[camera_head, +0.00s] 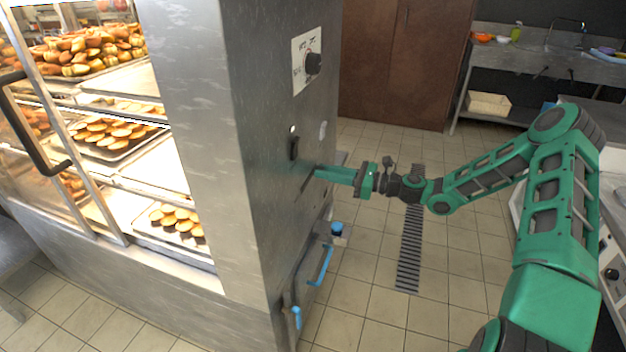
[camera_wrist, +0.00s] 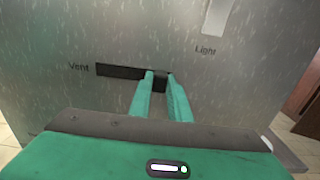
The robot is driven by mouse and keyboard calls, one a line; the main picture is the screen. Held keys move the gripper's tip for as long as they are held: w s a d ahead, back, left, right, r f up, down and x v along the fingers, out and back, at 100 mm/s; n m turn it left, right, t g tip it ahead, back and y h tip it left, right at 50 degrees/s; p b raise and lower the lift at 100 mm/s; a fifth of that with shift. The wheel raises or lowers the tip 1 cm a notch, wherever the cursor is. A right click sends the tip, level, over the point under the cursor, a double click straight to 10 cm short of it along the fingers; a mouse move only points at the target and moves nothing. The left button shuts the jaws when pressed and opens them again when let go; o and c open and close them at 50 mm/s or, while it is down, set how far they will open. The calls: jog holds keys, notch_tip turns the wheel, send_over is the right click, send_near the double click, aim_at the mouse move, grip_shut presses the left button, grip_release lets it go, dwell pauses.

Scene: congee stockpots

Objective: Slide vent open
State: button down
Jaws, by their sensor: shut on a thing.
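The vent slot (camera_wrist: 118,70) is a dark horizontal slot in the grey metal side panel, with the label "Vent" to its left in the wrist view. A small dark slider knob (camera_wrist: 160,77) stands at the slot's right end. My gripper (camera_wrist: 159,78) is shut on this knob, one green finger on each side, with the fingertips close to the panel. The dark slot runs to the left of the fingers. In the camera_head view my gripper (camera_head: 318,173) reaches the side of the cabinet from the right, and the fingers partly hide the slot.
A pale "Light" switch (camera_wrist: 217,15) is above right of the slot. Blue handles (camera_head: 320,265) stick out below.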

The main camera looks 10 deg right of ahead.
jog(key=shift+w+d+r, duration=0.1)
jog(key=shift+w+d, duration=0.1)
jog(key=shift+w, duration=0.05)
jog(key=c, duration=1.6)
grip_release()
jog(key=shift+c, duration=0.2)
jog(key=shift+s, duration=0.1)
jog(key=v, duration=1)
jog(key=shift+d, duration=0.35)
jog(key=shift+s+a, duration=0.1)
